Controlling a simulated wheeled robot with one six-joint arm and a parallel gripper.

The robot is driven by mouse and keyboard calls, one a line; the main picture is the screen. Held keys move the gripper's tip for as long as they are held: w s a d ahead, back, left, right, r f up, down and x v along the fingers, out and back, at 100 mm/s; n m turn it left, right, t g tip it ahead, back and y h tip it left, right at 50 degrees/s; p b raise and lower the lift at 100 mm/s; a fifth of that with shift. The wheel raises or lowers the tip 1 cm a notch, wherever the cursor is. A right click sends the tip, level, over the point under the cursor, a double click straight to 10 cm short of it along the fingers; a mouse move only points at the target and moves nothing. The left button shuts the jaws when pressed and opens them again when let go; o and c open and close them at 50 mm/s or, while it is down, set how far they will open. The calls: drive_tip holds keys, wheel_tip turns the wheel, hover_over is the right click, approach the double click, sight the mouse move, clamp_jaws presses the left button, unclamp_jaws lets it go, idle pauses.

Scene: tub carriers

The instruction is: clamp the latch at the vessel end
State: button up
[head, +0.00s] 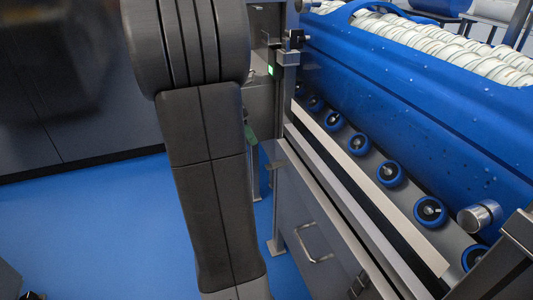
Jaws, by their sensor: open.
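A blue tub (400,95) fills the right side, resting along a row of blue rollers (390,174). At the far left end of the tub, a metal bracket (288,58) on a post carries a small black knob or catch (297,38). I cannot tell whether this is the latch, or whether it is clamped. A green light (271,70) shows beside it. My arm crosses the picture left of the post and hides part of what lies behind. My gripper is not in view.
Many white rolled items (440,45) lie in the tub. A metal cylinder (480,215) stands by the near rollers. A pale rail (370,190) edges the carrier above a grey drawer front with a handle (314,245). Blue floor (90,225) is open at left, before dark panels.

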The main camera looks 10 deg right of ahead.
sight(268, 166)
drive_tip(key=b+x, duration=0.4)
drive_tip(key=x, duration=0.8)
drive_tip(key=shift+f, duration=0.45)
drive_tip(key=shift+c, duration=0.4)
drive_tip(key=c, duration=0.9)
